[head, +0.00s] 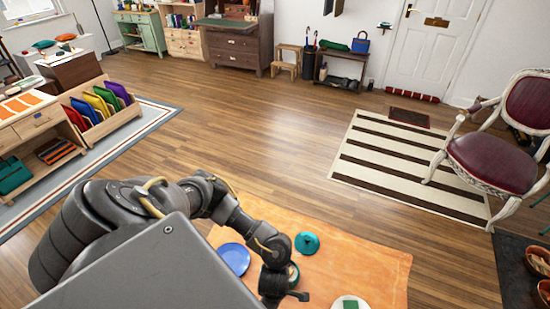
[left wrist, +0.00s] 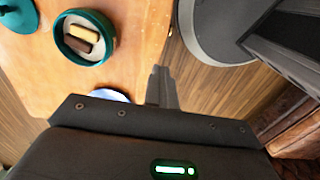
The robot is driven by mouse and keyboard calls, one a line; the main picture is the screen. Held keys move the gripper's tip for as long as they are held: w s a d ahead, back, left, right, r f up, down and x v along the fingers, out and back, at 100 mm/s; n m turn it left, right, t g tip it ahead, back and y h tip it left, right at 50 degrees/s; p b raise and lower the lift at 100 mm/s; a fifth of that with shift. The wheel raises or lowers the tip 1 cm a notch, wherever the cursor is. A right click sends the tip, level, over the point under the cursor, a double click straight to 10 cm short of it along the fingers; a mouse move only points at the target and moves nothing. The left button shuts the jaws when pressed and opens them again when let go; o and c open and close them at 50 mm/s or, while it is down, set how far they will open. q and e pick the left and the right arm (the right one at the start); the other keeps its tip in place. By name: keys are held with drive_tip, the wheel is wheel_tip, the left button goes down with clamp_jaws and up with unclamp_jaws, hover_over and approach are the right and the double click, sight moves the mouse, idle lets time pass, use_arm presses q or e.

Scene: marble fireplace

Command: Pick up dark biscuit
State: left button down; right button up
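A round teal tin (left wrist: 104,53) stands on the orange-covered table in the left wrist view. The dark biscuit (left wrist: 76,43) lies in it beside a paler biscuit (left wrist: 80,30). In the head view the tin (head: 294,280) is mostly hidden behind my left arm, and its contents cannot be made out. My left gripper (left wrist: 161,70) has its fingers together with nothing visible between them. It appears apart from the tin, to its lower right in the wrist view. In the head view the gripper (head: 287,296) is beside the tin. My right gripper is in neither view.
A teal lid (head: 307,243) lies behind the tin on the orange tabletop (head: 370,265). A blue plate (head: 234,259) is left of it. A white item with a green top (head: 350,303) sits at the front. A striped rug (head: 390,160) and red chair (head: 500,155) stand beyond.

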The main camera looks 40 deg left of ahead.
use_arm(q)
drive_tip(key=shift+c, duration=2.2)
unclamp_jaws()
